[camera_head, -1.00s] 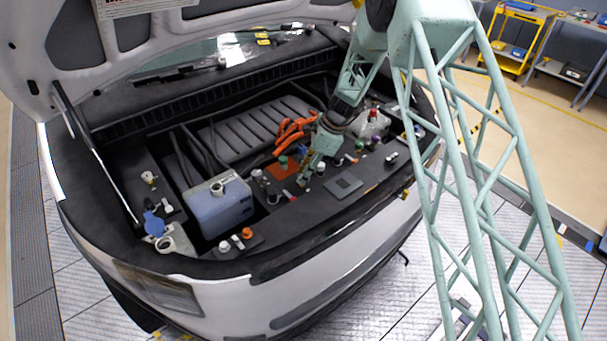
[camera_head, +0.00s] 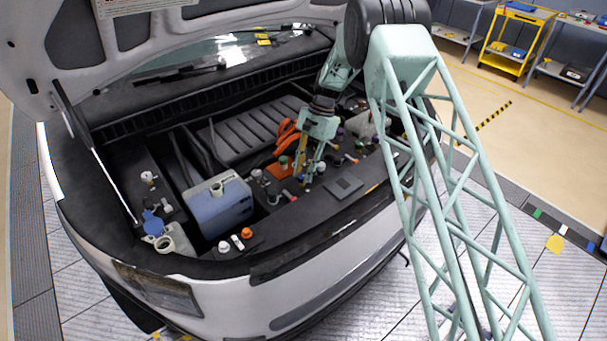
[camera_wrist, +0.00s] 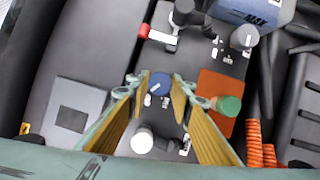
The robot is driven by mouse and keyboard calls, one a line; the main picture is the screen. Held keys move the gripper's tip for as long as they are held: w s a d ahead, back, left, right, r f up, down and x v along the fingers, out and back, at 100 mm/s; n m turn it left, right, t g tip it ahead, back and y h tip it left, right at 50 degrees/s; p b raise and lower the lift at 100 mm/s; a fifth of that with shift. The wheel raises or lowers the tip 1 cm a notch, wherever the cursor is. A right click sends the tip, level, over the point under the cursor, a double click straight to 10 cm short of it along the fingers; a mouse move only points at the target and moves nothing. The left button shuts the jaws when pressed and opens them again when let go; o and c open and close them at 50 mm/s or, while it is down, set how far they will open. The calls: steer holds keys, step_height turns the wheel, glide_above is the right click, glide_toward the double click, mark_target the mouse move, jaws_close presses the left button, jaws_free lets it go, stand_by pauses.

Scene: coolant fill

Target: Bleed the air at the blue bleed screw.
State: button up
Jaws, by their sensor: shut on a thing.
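The blue bleed screw (camera_wrist: 160,84) has a round blue cap with a white line across its top. In the wrist view it sits between the fingertips of my gripper (camera_wrist: 157,86), which is shut on it. In the head view my gripper (camera_head: 309,173) reaches down into the engine bay, in front of the orange hoses, and largely hides the screw. Whether the screw has turned cannot be told.
A green cap (camera_wrist: 229,106) on an orange plate (camera_wrist: 213,88) stands close beside the right finger. A white cap (camera_wrist: 141,141) and a red-handled valve (camera_wrist: 145,32) are near. The blue reservoir (camera_head: 216,212) and grey square pad (camera_head: 343,187) lie to either side.

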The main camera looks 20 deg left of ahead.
steer(key=n+h, duration=0.1)
steer(key=n, duration=0.2)
steer(key=n+h, duration=0.1)
steer(key=n, duration=0.1)
steer(key=shift+a+n+b, duration=0.15)
steer(key=shift+n+b, duration=0.2)
steer(key=shift+n, duration=0.05)
steer(key=o, duration=0.8)
steer(key=shift+o, duration=0.2)
steer(key=v, duration=1.2)
steer(key=shift+w+a, duration=0.1)
steer(key=shift+a, duration=0.05)
